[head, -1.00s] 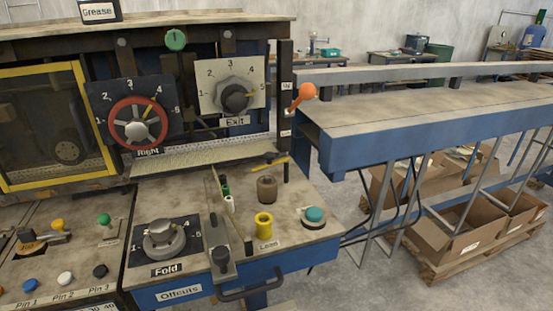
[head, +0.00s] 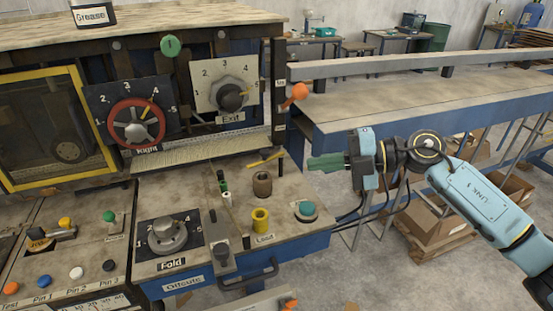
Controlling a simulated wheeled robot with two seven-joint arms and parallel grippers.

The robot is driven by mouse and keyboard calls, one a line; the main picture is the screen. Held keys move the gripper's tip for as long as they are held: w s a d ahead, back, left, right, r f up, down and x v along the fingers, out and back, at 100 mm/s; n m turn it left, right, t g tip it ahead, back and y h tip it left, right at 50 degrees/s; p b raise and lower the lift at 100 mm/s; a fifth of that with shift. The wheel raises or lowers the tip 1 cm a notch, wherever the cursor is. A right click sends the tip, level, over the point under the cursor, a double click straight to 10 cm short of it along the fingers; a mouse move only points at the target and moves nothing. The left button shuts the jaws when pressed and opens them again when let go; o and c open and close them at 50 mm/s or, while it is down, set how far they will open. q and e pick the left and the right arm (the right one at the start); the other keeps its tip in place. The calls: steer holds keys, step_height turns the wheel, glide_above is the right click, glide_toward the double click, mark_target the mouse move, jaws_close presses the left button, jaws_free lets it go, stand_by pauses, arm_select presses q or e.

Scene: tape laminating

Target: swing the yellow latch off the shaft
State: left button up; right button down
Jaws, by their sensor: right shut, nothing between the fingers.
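The yellow latch (head: 265,159) is a thin bar lying slantwise at the right end of the machine, just above the worktop. Its right end is at a short dark upright piece (head: 280,158). I cannot make out clearly which part is the shaft or how the latch sits on it. My right gripper (head: 315,163) is right of the latch, beyond the worktop's right edge. Its green fingers are shut, empty and point left towards the latch, with a clear gap between in the picture. My left gripper is not in view.
A brown cup-like part (head: 262,184), a yellow spool (head: 260,220) and a teal button (head: 305,209) stand on the worktop. An orange knob (head: 299,91) sticks out above the latch. A long blue-edged table (head: 420,110) runs behind my right arm.

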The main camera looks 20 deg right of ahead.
mark_target(266, 156)
steer(key=p+x, duration=0.1)
steer(key=x, duration=0.6)
steer(key=shift+w+a+r, duration=0.1)
steer(key=shift+w+a, duration=0.1)
steer(key=shift+a, duration=0.1)
steer(key=shift+w+a+f, duration=0.1)
steer(key=shift+w+f, duration=0.15)
steer(key=shift+w, duration=0.25)
steer(key=shift+w+a+f, duration=0.1)
steer(key=shift+w+f, duration=0.15)
steer(key=shift+w, duration=0.3)
steer(key=shift+w+a+f+p, duration=0.1)
steer(key=shift+w+f+p, duration=0.2)
steer(key=shift+w, duration=0.3)
